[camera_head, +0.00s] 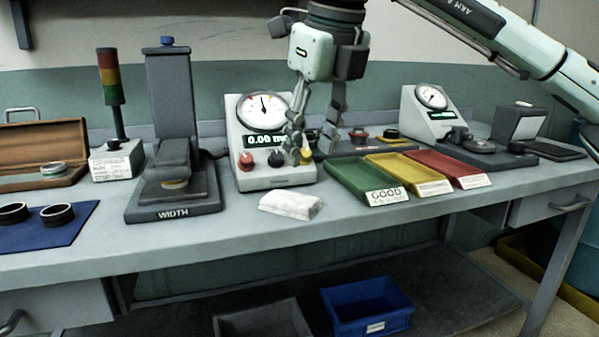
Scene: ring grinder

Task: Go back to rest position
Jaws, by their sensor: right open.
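My right gripper (318,145) hangs down in the middle of the view, its arm coming in from the upper right. Its fingers are apart and I see nothing between them. It is in front of the dial gauge box (262,150) and partly covers that box's right side. The fingertips are above the bench, near the gauge's knobs and the left end of the green tray. My left gripper is not in view.
The bench (110,235) holds a width gauge (172,130), a white cloth (290,204), green (350,182), yellow (408,174) and red (446,168) trays, and rings on a blue mat (70,228). A second dial gauge (427,112) stands right. Bare bench lies along the front.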

